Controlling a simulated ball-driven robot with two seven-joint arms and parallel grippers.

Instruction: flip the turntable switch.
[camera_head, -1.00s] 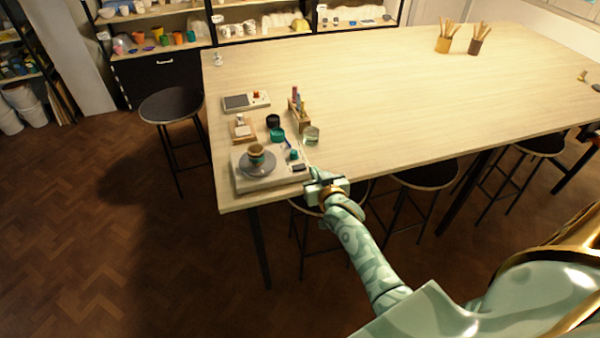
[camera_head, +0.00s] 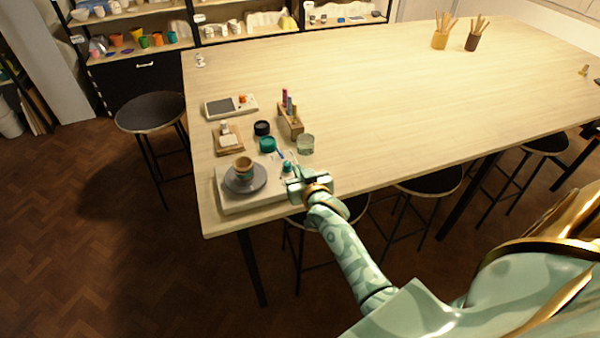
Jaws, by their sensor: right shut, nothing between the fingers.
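The turntable (camera_head: 228,202) is a pale box at the near left corner of the table, with a grey disc (camera_head: 257,180) on top. A small brown and green banded pot (camera_head: 243,167) stands on the disc. My right gripper (camera_head: 296,184) is shut and empty at the right end of the turntable box, near the table's front edge. Its fingers cover that end, so the switch is hidden; I cannot tell whether they touch it. A small teal item (camera_head: 287,167) shows just behind the fingers. My left gripper is not in view.
Behind the turntable are a teal jar (camera_head: 267,145), a black jar (camera_head: 262,128), a glass (camera_head: 306,144), a wooden tool holder (camera_head: 291,122), a small wooden tray (camera_head: 228,144) and a scale (camera_head: 230,106). Stools stand around the table (camera_head: 400,90). Its middle is clear.

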